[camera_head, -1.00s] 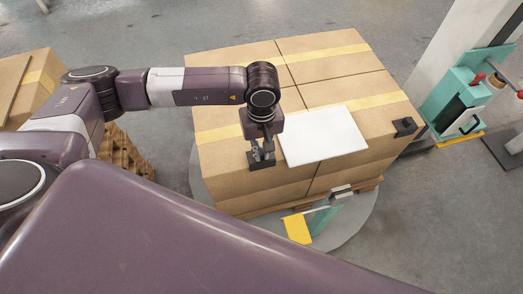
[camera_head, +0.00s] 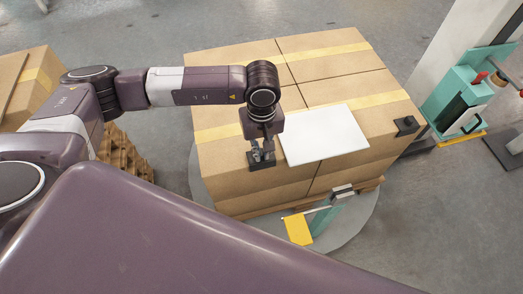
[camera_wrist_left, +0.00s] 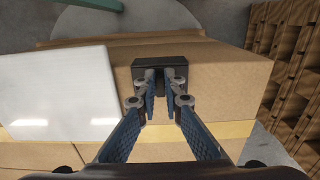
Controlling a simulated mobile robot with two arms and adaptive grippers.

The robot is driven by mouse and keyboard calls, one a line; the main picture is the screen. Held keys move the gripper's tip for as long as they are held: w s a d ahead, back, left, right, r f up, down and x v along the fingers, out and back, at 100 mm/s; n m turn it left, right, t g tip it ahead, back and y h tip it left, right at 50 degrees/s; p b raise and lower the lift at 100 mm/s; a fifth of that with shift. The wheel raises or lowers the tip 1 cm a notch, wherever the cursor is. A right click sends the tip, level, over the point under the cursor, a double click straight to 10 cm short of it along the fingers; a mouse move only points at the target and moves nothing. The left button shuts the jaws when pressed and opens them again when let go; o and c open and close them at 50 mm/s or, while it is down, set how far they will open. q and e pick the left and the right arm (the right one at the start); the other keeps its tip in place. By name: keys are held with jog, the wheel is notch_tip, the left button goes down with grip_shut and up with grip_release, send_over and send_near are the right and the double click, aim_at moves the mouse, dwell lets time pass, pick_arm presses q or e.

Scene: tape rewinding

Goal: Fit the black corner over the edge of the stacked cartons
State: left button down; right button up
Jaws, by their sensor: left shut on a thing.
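The stacked cartons (camera_head: 345,88) are brown boxes with yellow tape bands. A black corner (camera_head: 260,167) is at their near top edge, left of the white sheet. It also shows in the wrist view (camera_wrist_left: 183,68), at the carton's edge. My left gripper (camera_head: 262,152) comes down over it from above, shut on it, with both fingertips at the corner in the wrist view (camera_wrist_left: 161,80). Whether the corner's underside lies flush on the carton is hidden. Another black corner (camera_head: 405,125) is on the cartons' right corner. My right gripper is not in view.
A white flat sheet (camera_head: 324,134) lies on the cartons close to the gripper. The cartons stand on a wooden pallet on a round grey plate (camera_head: 350,232). A teal machine (camera_head: 460,100) is at the right. Another carton (camera_head: 30,80) stands at the left.

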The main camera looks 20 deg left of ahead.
pick_arm(q)
jog(key=shift+f, duration=0.3)
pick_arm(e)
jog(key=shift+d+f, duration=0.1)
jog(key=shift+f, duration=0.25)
pick_arm(q)
jog(key=c, duration=1.6)
grip_release()
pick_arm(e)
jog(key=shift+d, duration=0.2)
pick_arm(q)
jog(key=shift+r, duration=0.15)
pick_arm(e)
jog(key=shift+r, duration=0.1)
pick_arm(q)
jog(key=shift+r+p, duration=1.8)
jog(key=shift+r, duration=2.05)
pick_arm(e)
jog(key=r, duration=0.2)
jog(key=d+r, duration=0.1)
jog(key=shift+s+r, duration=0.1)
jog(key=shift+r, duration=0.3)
